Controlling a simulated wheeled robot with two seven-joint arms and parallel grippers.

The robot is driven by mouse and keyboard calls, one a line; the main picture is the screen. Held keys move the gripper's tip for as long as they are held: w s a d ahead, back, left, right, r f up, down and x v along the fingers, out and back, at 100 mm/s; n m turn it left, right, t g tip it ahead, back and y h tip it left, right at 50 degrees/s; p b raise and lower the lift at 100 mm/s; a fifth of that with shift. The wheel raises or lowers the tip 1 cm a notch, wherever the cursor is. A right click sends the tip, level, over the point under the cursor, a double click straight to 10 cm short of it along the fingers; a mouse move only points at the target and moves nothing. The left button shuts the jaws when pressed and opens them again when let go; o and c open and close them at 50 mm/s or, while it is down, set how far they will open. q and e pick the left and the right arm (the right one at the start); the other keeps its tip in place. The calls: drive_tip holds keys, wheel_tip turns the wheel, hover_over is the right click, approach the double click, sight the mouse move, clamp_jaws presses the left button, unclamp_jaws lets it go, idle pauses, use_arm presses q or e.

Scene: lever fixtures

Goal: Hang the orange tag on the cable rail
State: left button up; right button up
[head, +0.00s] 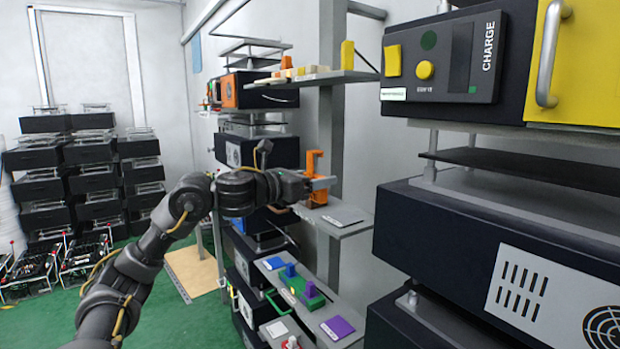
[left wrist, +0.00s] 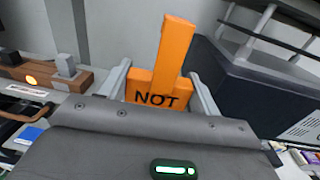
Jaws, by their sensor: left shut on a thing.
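The orange tag (head: 314,163) is an upright, narrow orange piece with a wider base. In the left wrist view the tag (left wrist: 172,55) stands between both fingers and shows the dark letters "NOT". My left gripper (head: 321,184) is shut on its lower part, and the arm reaches in from the left. In the head view the tag is in front of a grey upright post (head: 332,130) and above a small grey shelf (head: 352,228); I cannot tell whether it touches either. I cannot make out the cable rail for certain. My right gripper is not in view.
A higher shelf (head: 340,77) carries yellow and pale blocks. A lower shelf (head: 345,343) holds coloured blocks and cards. Dark cabinets (head: 455,245) and a CHARGE panel (head: 450,60) stand at the right. Open green floor (head: 150,315) lies at the left.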

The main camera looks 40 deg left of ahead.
use_arm(q)
drive_tip(key=s+d+f+m+g+h+b, duration=0.1)
drive_tip(key=s+d+f+m+h, duration=0.1)
drive_tip(key=d+f, duration=0.7)
drive_tip(key=s+d+f+m+g+h+b, duration=0.1)
drive_tip(key=s+d+f+m+h, duration=0.15)
drive_tip(key=d+f, duration=0.65)
drive_tip(key=s+d+f, duration=0.2)
drive_tip(key=s+f, duration=0.3)
drive_tip(key=f, duration=0.4)
drive_tip(key=s+d+f+n, duration=0.1)
drive_tip(key=s+f, duration=0.4)
drive_tip(key=f, duration=0.4)
drive_tip(key=shift+s+d+b, duration=0.25)
drive_tip(key=shift+d+b, duration=0.15)
drive_tip(key=shift+b, duration=0.05)
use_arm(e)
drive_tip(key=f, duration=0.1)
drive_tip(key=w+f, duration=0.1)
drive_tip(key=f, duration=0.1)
